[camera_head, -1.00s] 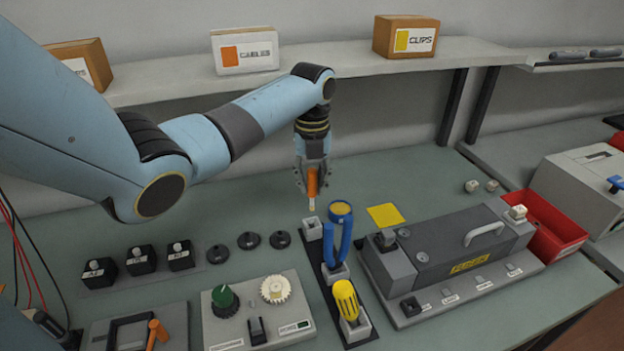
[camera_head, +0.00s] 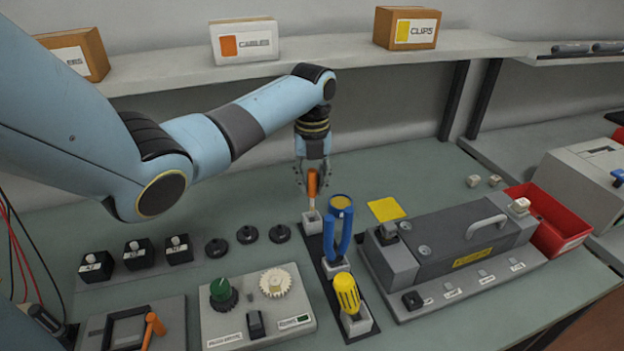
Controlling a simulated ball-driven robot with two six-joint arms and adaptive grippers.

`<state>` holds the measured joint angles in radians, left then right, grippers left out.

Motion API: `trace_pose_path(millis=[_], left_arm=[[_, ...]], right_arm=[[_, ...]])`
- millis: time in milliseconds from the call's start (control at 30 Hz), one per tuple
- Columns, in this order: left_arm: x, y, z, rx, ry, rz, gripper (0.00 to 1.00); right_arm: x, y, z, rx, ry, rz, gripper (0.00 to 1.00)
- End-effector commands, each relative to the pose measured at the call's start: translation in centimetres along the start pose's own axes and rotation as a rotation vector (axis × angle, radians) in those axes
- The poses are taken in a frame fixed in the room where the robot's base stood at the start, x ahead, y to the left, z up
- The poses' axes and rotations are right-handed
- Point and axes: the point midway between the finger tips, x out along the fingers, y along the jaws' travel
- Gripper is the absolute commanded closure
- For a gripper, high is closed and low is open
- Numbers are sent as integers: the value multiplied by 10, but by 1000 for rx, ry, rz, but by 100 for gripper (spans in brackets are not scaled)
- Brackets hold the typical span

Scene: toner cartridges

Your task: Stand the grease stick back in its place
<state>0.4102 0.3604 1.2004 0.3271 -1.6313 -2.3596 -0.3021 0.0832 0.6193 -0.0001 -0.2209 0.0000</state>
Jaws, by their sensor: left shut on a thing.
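The grease stick (camera_head: 312,187) is orange with a pale lower end and stands upright between the fingers of my left gripper (camera_head: 312,185). The gripper is shut on it from above. The stick's pale end is at the opening of the small grey-white holder (camera_head: 311,221) at the far end of the black tool strip (camera_head: 318,262). How deep it sits in the holder I cannot tell. My right gripper is not in view.
The grey fuser unit (camera_head: 450,245) stands right; black round knobs (camera_head: 248,235) lie left.

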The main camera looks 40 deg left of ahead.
Motion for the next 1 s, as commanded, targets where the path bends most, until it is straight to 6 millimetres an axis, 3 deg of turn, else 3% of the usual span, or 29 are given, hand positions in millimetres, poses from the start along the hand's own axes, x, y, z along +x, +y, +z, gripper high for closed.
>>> trace_pose_path(millis=[400,1000], left_arm=[[2,0,0,0,0,0,98],[20,0,0,0,0,0,98]], right_arm=[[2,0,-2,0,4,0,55],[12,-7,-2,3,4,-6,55]])
